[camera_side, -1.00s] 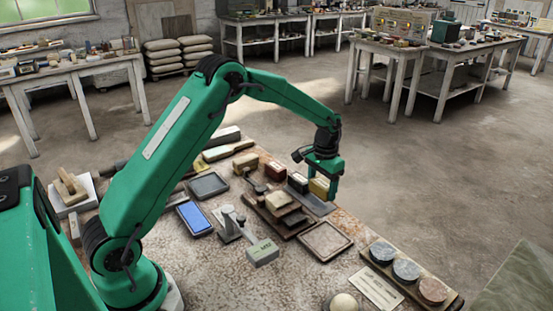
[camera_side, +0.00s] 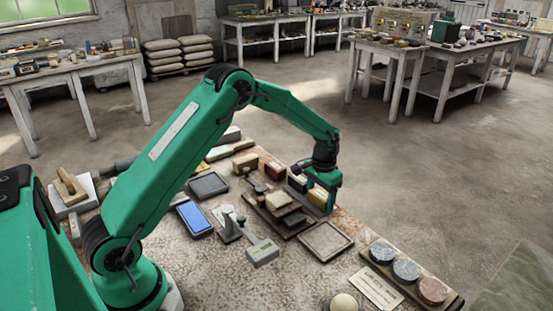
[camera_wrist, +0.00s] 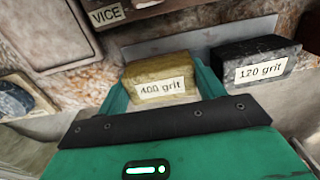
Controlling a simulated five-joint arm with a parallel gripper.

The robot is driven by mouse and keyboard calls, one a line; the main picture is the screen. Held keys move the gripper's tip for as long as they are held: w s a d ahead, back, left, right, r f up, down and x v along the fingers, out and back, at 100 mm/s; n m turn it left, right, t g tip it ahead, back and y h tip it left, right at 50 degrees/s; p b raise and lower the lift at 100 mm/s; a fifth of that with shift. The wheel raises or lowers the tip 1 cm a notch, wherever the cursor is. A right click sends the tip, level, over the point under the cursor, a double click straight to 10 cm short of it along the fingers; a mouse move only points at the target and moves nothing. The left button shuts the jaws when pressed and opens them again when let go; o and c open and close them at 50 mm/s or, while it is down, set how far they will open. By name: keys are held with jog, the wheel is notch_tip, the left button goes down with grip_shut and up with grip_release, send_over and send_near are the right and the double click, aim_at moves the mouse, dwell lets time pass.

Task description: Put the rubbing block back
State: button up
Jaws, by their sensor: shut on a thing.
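The yellow rubbing block labelled "400 grit" (camera_wrist: 160,82) is between the fingers of my gripper (camera_side: 326,200), which is shut on it. In the side view the yellow block (camera_side: 318,196) is partly hidden by a finger. It is over the near end of a flat grey strip (camera_wrist: 195,42), level with the dark "120 grit" block (camera_wrist: 262,62) and a gap apart from it. The dark block stands on the strip. I cannot tell whether the yellow block touches the strip.
A sign reading "VICE" (camera_wrist: 108,15) and a wooden stack (camera_side: 283,205) lie close by. An empty framed tray (camera_side: 326,240) is in front. Round stone samples (camera_side: 407,269) sit on a board to the right. The table edge runs just beyond my gripper.

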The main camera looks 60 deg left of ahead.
aim_at(321, 194)
jog(key=shift+f, duration=0.1)
jog(key=o, duration=0.8)
jog(key=shift+c, duration=0.2)
notch_tip(321, 194, up, 12)
dwell(0.6)
